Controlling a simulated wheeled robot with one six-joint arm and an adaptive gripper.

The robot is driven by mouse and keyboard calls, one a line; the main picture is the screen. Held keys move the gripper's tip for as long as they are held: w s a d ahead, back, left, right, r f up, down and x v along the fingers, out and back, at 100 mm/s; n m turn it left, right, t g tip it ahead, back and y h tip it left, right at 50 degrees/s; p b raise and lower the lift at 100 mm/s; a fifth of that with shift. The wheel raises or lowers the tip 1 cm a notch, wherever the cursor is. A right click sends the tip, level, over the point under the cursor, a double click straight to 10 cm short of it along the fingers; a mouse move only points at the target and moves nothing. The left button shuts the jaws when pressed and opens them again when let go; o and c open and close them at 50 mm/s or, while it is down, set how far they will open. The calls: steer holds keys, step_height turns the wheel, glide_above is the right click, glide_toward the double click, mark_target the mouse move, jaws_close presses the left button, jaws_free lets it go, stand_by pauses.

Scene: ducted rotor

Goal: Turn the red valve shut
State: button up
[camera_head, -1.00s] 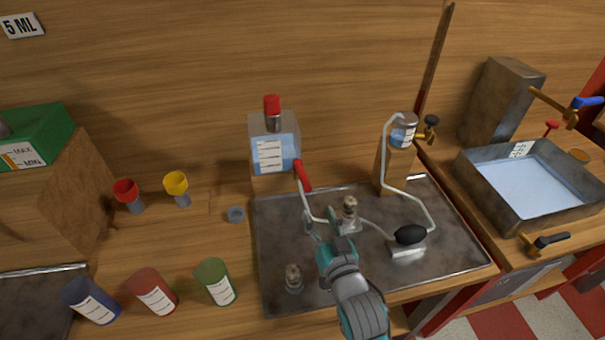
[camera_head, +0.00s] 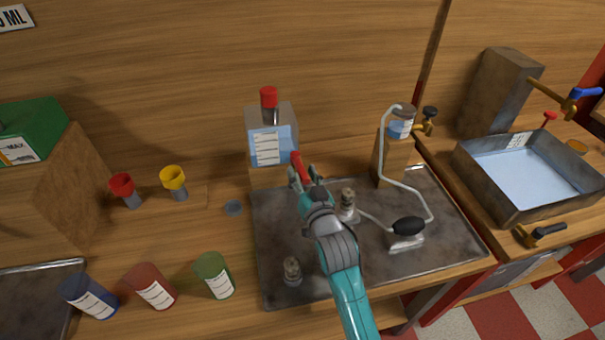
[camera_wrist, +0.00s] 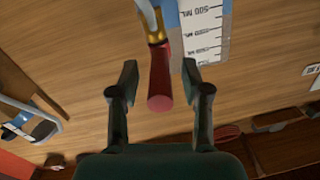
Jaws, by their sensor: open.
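The red valve handle (camera_head: 300,170) sticks out at the lower right of the clear container of blue liquid (camera_head: 268,146). My gripper (camera_head: 304,181) is at the handle's near end, above the metal tray. In the wrist view the red handle (camera_wrist: 159,82) lies between the two open fingers of my gripper (camera_wrist: 160,85), with a gap on each side. The handle joins a brass fitting (camera_wrist: 156,36) beside the container's scale (camera_wrist: 205,30). In the head view my gripper partly hides the handle's lower end.
The metal tray (camera_head: 420,195) holds a black bulb (camera_head: 408,226) and small metal fittings. White tubing runs to a jar (camera_head: 401,122) on a wooden block. Red and yellow funnels (camera_head: 173,178) and several coloured cups (camera_head: 213,275) stand to the left. A water basin (camera_head: 485,185) is at right.

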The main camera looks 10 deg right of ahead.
steer(key=shift+w, duration=0.15)
jaws_close()
steer(key=shift+d+n+y, duration=0.2)
steer(key=shift+n+y, duration=0.1)
steer(key=shift+y, duration=0.2)
steer(key=shift+w+d+n+g+y, duration=0.2)
steer(key=shift+d+n+g+y, duration=0.35)
steer(key=shift+n+y, duration=0.55)
steer(key=shift+w+d+n+g+y, duration=0.15)
steer(key=shift+d+n+g+y, duration=0.4)
steer(key=shift+y, duration=0.95)
steer(key=shift+w+d+n+g+y, duration=0.2)
steer(key=shift+d+n+g+y, duration=0.25)
steer(key=shift+n+y, duration=0.7)
steer(key=shift+y, duration=0.25)
jaws_free()
steer(key=shift+a, duration=0.1)
